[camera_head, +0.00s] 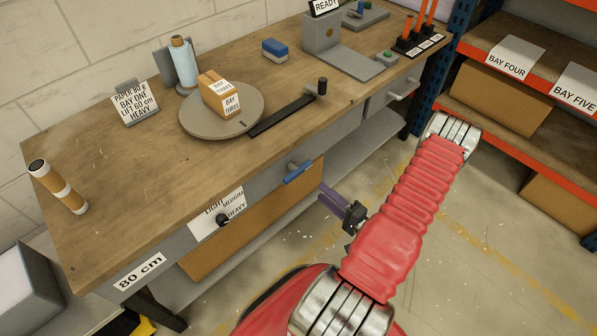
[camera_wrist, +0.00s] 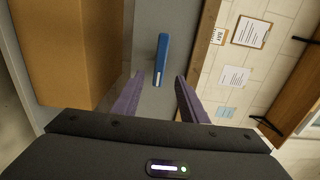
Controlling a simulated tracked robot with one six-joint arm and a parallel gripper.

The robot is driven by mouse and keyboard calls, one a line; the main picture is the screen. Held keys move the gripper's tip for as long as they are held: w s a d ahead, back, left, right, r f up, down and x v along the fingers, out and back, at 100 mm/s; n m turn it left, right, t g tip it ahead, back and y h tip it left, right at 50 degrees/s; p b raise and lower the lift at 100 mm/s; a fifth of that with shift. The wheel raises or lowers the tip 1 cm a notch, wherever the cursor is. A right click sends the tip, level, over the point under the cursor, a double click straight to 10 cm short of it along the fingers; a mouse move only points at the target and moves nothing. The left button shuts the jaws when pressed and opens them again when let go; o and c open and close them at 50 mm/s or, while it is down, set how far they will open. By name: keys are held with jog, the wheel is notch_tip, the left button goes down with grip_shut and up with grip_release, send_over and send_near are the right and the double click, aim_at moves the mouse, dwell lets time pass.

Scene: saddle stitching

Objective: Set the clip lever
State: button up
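A blue-handled lever (camera_head: 298,172) sticks out from the front of the bench, below the top edge; I take it for the clip lever. In the wrist view the blue bar (camera_wrist: 161,55) stands nearly upright in the picture against a grey panel. My gripper (camera_head: 324,193) has purple fingers and is just right of and below the lever in the head view. In the wrist view my gripper (camera_wrist: 160,77) is open, its fingers apart with the bar's lower end between their tips in the picture. Contact cannot be told; nothing appears held.
A black knob (camera_head: 222,220) sits by a LIGHT/MEDIUM/HEAVY label on the bench front. A round turntable (camera_head: 190,122) with a carton, and a dark bar (camera_head: 282,116) with a black knob, are on the wooden top. Orange-edged shelves (camera_head: 530,142) stand right.

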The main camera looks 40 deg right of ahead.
aim_at(300, 174)
jog(key=shift+w, duration=0.15)
jog(key=shift+w+a, duration=0.2)
jog(key=shift+w, duration=6.55)
